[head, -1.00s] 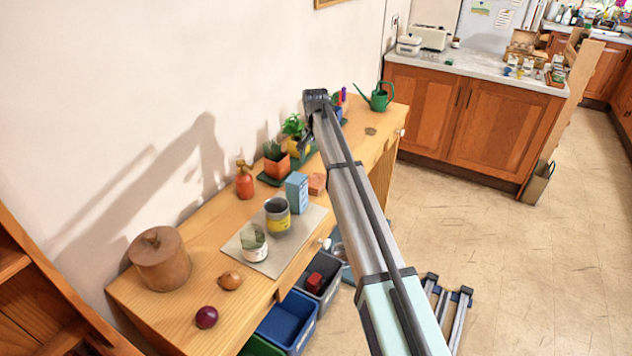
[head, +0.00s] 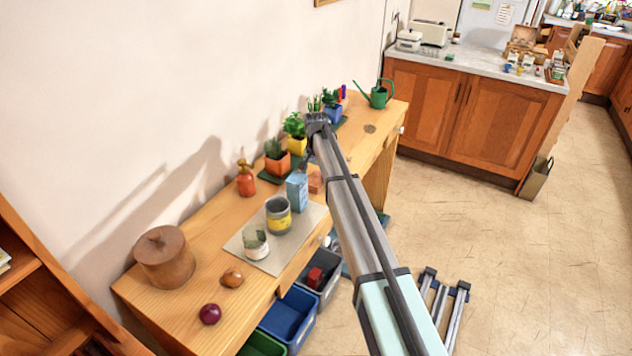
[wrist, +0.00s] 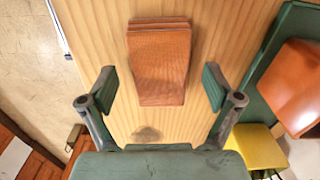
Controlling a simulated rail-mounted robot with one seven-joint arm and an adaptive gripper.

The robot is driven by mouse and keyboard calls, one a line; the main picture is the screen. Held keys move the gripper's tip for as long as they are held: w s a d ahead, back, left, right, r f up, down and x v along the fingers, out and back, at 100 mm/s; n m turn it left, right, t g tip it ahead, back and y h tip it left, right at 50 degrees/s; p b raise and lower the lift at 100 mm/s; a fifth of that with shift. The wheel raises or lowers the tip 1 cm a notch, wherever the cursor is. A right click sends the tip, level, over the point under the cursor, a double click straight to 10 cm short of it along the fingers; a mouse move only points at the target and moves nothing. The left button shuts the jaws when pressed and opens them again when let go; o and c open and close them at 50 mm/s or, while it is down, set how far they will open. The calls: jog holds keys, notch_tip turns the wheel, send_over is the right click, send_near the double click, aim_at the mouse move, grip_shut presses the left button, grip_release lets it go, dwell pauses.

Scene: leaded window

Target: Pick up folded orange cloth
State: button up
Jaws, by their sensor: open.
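The folded orange cloth (wrist: 160,62) lies on the wooden table, seen from above in the wrist view. It is a thick, roughly rectangular bundle with layered folds along its upper edge. In the head view the cloth (head: 315,183) is partly hidden behind my arm, next to a blue box. My gripper (wrist: 160,88) is open, its two dark fingers apart on either side of the cloth's lower part in the picture. Nothing is held. I cannot tell how far above the table the fingertips are.
A green tray (wrist: 251,88) with a terracotta pot (wrist: 297,88) and a yellow pot (wrist: 258,146) lies right of the cloth in the wrist view. The blue box (head: 297,192) stands close by. A grey mat (head: 290,252) holds two tins. The table edge is left in the wrist view.

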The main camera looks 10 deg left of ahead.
aim_at(316, 178)
jog(key=c, duration=1.1)
jog(key=shift+c, duration=0.2)
jog(key=shift+r, duration=0.1)
notch_tip(316, 178, up, 20)
jog(key=b, duration=0.4)
jog(key=shift+b, duration=0.3)
jog(key=o, duration=0.5)
jog(key=c, duration=0.5)
